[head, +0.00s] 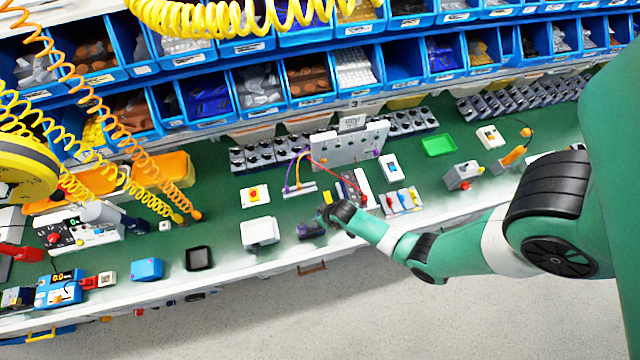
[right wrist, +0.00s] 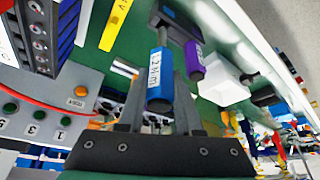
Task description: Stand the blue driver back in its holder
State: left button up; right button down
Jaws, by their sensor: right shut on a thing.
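The blue driver (right wrist: 159,75), with a white torque label, is between the two fingers of my right gripper (right wrist: 159,108) in the right wrist view. My right gripper (head: 328,213) is shut on it, low over the front part of the bench in the head view. A purple driver (right wrist: 194,60) is beside the blue one. The dark holder (right wrist: 172,22) is just beyond both handles; it shows as a dark block (head: 312,231) in the head view. My left gripper is not in view.
A white box (head: 260,231) is left of the holder. A grey panel (head: 350,145) with a red cable stands behind. A block with coloured levers (head: 402,201) is to the right. The bench's front edge is close to the holder.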

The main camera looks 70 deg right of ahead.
jog(key=shift+f, duration=0.15)
jog(key=shift+f+b, duration=3.25)
jog(key=shift+f, duration=0.15)
jog(key=c, duration=0.5)
grip_release()
jog(key=p+v, duration=0.7)
jog(key=v, duration=0.4)
jog(key=shift+r+p, duration=0.3)
jog(key=shift+r, duration=0.05)
